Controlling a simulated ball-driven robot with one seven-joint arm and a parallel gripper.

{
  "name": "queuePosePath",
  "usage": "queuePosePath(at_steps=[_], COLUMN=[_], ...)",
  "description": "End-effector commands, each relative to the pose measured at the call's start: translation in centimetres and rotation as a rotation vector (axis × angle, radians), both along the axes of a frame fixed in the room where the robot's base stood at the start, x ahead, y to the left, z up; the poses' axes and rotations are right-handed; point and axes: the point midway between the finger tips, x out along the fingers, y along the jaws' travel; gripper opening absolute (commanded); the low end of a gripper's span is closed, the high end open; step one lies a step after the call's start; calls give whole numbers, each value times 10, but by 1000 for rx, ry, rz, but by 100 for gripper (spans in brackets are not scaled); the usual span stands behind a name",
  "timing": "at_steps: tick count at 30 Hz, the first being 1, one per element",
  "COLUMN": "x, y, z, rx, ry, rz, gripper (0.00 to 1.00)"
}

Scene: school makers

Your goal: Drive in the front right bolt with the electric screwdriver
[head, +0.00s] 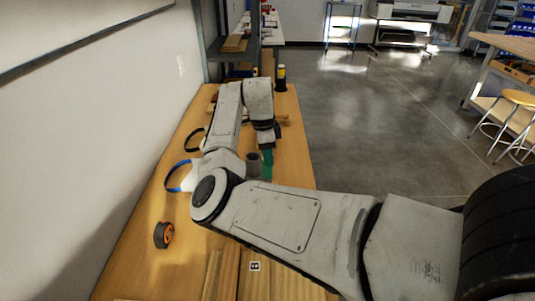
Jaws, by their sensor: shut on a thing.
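My arm reaches out over the wooden workbench (190,262) and bends down at its far end. My gripper (266,144) is small and partly hidden by my own wrist. It is shut on a green upright thing just below it, which looks like the electric screwdriver (267,162). The lower end of the screwdriver is hidden behind my forearm. The front right bolt and the part it sits in cannot be made out; my arm covers that stretch of bench.
Wooden boards (225,272) lie at the near edge. A wall bounds the left; open floor (390,120) lies right.

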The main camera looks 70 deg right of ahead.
Motion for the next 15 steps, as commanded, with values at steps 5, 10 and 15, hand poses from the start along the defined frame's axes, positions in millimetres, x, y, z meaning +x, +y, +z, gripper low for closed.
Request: queuePosePath(at_steps=[5,10,15], x=[0,0,0], y=[0,0,0], z=[-2,-2,6], rx=[2,3,3], ry=[0,1,1], rz=[0,0,1], gripper=[0,0,0])
